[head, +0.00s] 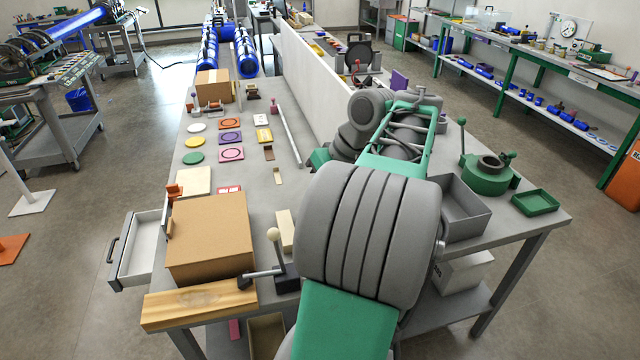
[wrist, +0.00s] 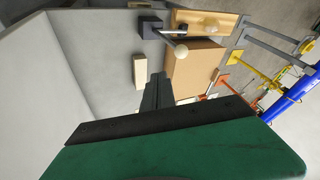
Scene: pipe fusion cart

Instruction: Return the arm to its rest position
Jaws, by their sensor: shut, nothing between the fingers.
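My arm (head: 370,230) shows in the head view as thick grey and green links. It reaches from the bottom edge up over the right part of the workbench (head: 235,115). My gripper's dark fingers (wrist: 157,93) show in the wrist view, closed together with nothing between them. They point over the bench towards a cream block (wrist: 140,70) and a cardboard box (wrist: 192,72), which lie beyond the tips. I cannot make out the fingers in the head view, where my arm links cover that area.
A lever with a pale ball knob (head: 273,234), a wooden block (head: 200,303) and the cardboard box (head: 210,235) stand at the near left. A white partition (head: 312,85) runs along the bench. A grey bin (head: 465,208) and green fixture (head: 488,178) stand right. A drawer (head: 140,248) hangs open.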

